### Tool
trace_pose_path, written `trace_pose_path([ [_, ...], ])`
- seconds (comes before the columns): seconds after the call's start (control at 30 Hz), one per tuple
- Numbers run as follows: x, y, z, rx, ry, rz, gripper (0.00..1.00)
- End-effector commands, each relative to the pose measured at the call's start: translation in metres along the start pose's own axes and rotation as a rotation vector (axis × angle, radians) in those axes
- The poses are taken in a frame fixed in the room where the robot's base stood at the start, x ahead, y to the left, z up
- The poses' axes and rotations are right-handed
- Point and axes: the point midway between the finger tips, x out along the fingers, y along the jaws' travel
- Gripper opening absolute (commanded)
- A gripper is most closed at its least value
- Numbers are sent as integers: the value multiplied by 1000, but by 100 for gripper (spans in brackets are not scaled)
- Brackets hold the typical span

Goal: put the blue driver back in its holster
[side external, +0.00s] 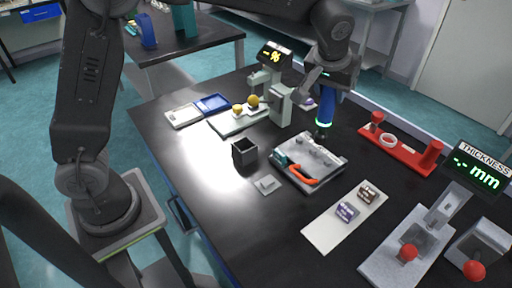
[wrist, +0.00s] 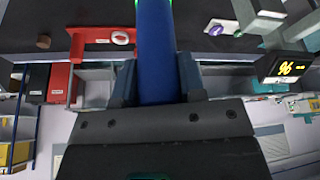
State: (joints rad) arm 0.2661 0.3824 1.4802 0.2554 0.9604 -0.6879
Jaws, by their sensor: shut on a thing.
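The blue driver (side external: 325,106) hangs roughly upright below my gripper (side external: 332,78), above the bench behind the grey tray. A pale glowing ring shows at its lower end. In the wrist view the blue driver (wrist: 155,48) runs between the two fingers of my gripper (wrist: 157,82), which is shut on it. Its far end runs out of the top of that view. A dark, square, open-topped holder (side external: 244,155) stands on the bench, left of the grey tray; it looks empty and may be the holster. No other holster can be made out for sure.
A grey tray (side external: 333,158) with an orange-handled tool lies right of the dark holder. A red stand (side external: 405,146) with a white ring is farther right. A percent-display instrument (side external: 275,58) stands behind left. The thickness gauge (side external: 437,215) is front right. The bench's front left is clear.

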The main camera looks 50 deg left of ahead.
Motion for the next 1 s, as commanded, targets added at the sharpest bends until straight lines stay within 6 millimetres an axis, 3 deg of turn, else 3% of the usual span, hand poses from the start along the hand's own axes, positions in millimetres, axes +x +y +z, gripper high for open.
trace_pose_path([
  [0.13, -15, -65, -8, -84, 7, -31, 9],
  [0.27, -26, -127, -2, -162, 7, -64, 9],
  [0.4, -40, -189, 17, -252, 6, -100, 8],
  [0.6, -54, -255, 56, -364, 7, -149, 8],
  [0.8, -60, -286, 84, -428, 7, -175, 9],
  [1.0, -51, -278, 92, -437, 3, -180, 9],
])
